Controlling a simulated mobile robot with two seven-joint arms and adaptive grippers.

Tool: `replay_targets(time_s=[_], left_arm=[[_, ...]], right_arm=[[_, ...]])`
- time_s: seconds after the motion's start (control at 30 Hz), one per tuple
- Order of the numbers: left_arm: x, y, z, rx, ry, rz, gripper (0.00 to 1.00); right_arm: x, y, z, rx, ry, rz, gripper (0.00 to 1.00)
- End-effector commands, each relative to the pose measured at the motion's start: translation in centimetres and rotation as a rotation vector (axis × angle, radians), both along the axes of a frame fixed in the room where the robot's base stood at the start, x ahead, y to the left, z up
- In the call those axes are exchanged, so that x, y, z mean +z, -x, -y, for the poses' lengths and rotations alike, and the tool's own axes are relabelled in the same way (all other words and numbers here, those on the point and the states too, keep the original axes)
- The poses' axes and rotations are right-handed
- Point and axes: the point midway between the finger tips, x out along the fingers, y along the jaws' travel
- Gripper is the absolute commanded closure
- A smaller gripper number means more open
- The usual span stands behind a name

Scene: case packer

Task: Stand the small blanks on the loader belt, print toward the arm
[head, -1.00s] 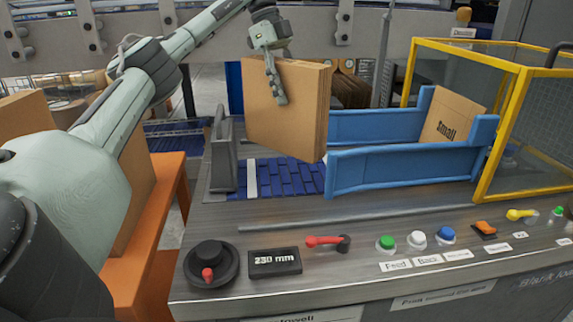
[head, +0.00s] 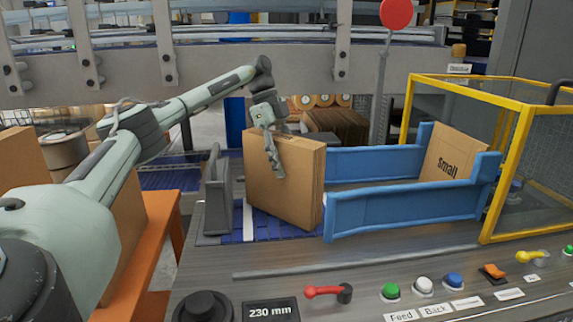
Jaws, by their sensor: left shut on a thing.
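My left gripper (head: 272,160) is shut on a bundle of flat brown cardboard blanks (head: 285,190). The bundle is upright, a little turned, with its lower edge at or just above the blue loader belt (head: 262,228); I cannot tell if it touches. The face toward me shows no print. Another blank (head: 452,158) marked "Small" stands at the right end of the belt, between the blue side guides (head: 408,200), its print facing me. My right gripper is not in view.
A grey upright plate (head: 217,190) stands left of the bundle. A yellow-framed guard (head: 495,85) encloses the right end. The front panel carries a red lever (head: 325,292), a 230 mm display (head: 270,311) and several buttons. An orange stand (head: 160,235) is at left.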

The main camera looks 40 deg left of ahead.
Motion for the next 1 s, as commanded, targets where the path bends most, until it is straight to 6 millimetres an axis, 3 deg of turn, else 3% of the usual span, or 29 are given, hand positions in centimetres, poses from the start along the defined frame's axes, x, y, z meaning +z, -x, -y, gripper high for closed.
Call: replay_targets(time_s=[0.3, 0.33, 0.5, 0.83, 1.0], left_arm=[[-0.5, 0.0, 0.0, 0.000, 0.001, 0.002, 0.97], [-0.6, 0.0, 0.0, 0.000, 0.000, 0.000, 0.51], [-0.6, 0.0, 0.0, -0.001, 0.000, 0.000, 0.32], [-0.3, 0.0, 0.0, 0.000, 0.000, 0.001, 0.32], [1.6, 0.0, -0.8, 0.002, 0.001, 0.005, 0.32]], right_arm=[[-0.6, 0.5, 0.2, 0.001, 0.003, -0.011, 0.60], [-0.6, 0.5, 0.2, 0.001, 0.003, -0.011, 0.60], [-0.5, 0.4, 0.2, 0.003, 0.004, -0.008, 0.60], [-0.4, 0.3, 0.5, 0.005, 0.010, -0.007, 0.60], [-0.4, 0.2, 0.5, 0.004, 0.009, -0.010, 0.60]])
